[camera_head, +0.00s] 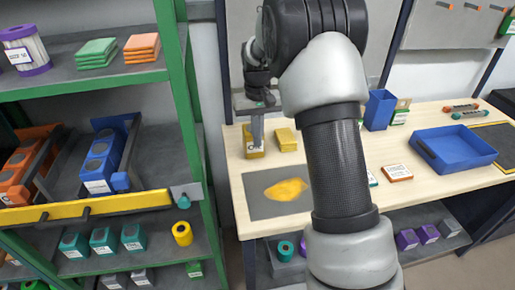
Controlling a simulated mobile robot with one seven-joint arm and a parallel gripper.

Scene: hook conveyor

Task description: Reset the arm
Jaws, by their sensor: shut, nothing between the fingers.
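My arm rises through the middle of the camera_head view and bends over at the top. My gripper (257,140) hangs at the left part of the wooden workbench (345,205), pointing down. Its fingers are together and look empty. It is right over or in front of a yellow block with a white label (254,153); whether it touches the block I cannot tell. A second yellow block (286,139) lies just right of it. My arm hides part of the bench middle.
A grey mat with a yellow patch (287,189) lies at the bench's front left. A blue bin (379,110), an orange box (397,172) and a blue tray (455,148) stand to the right. A green shelf rack (185,100) with a yellow rail (110,204) stands left.

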